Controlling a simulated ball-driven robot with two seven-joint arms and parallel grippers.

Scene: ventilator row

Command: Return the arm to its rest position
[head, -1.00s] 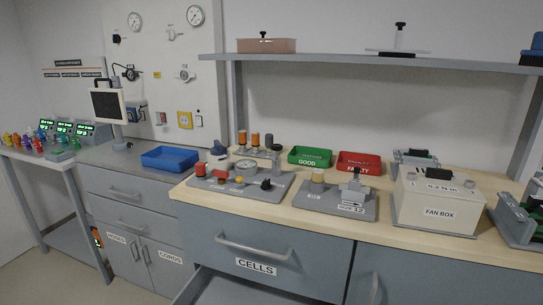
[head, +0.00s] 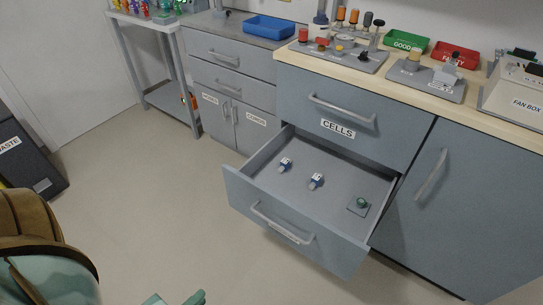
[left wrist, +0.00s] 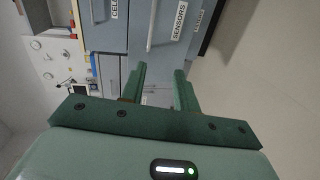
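My left arm comes in at the lower left of the head view. My left gripper (head: 176,299) shows at the bottom edge with its green fingertips apart. In the left wrist view the two green fingers (left wrist: 160,82) stand apart with nothing between them. The gripper is clear of the open lower drawer (head: 290,235), in front of it and to its left. The drawer front, with a handle and a label, also shows ahead in the left wrist view (left wrist: 165,12). My right gripper is not in view.
The pulled-out drawer holds two small blue-and-white items (head: 285,164) (head: 316,180) and a green-topped item (head: 361,203). The CELLS drawer (head: 340,118) above is shut. A dark WASTE bin (head: 25,150) stands at the left. The floor (head: 150,210) between is clear.

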